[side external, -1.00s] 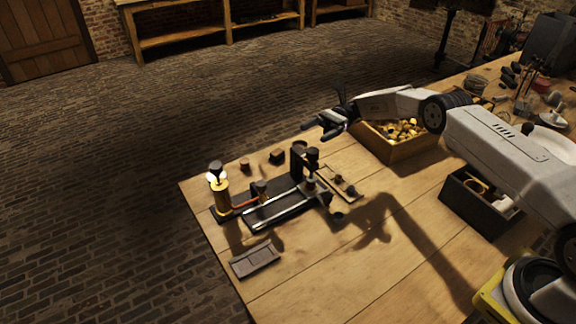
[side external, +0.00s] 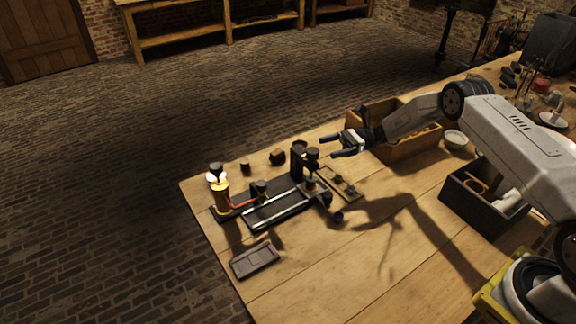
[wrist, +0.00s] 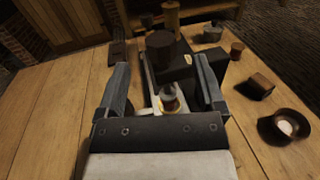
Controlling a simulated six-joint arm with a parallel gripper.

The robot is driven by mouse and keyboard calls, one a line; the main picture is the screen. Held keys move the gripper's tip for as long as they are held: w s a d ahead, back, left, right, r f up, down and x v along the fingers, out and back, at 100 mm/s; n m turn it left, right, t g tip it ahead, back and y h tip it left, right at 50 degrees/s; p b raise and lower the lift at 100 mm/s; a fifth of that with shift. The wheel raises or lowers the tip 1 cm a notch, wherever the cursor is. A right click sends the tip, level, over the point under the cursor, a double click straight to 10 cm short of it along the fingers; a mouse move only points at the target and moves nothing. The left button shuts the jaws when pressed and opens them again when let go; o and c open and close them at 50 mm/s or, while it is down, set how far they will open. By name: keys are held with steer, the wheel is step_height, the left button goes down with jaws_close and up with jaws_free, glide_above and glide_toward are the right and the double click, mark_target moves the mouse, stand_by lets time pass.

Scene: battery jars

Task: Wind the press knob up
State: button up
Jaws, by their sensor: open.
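The press (side external: 299,160) stands on the workbench, with a dark upright and a black bed with pale rails. Its dark round knob (side external: 312,153) sits at the top, beside the upright. In the wrist view the knob (wrist: 160,42) appears as a dark cylinder just beyond the fingertips, between their lines. My gripper (side external: 330,147) is open and empty, a little to the right of the knob, at about its height. The two fingers (wrist: 163,64) show apart in the wrist view. A small glass jar with reddish contents (wrist: 168,98) shows lower down between them.
A brass lamp (side external: 220,198) glows at the press's left end. A dark flat tray (side external: 255,260) lies in front. Small dark blocks (side external: 277,157) stand behind. A wooden box (side external: 400,147), a black bin (side external: 480,197) and a white bowl (side external: 456,139) are to the right. The front bench is mostly clear.

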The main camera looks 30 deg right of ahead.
mark_target(308, 154)
steer(key=x, duration=0.7)
steer(key=shift+a, duration=0.4)
steer(key=shift+w, duration=0.1)
jaws_close()
stand_by(0.3)
steer(key=shift+f+n+g, duration=0.1)
steer(key=shift+n+g, duration=0.4)
steer(key=shift+g, duration=0.3)
steer(key=shift+n+g, duration=0.6)
steer(key=shift+g, duration=0.3)
steer(key=shift+s+d+n+g, duration=0.15)
steer(key=shift+n+g, duration=0.4)
steer(key=shift+g, duration=0.35)
steer(key=shift+s+a+n+g, duration=0.1)
steer(key=shift+s+n+g, duration=0.1)
steer(key=shift+n+g, duration=0.55)
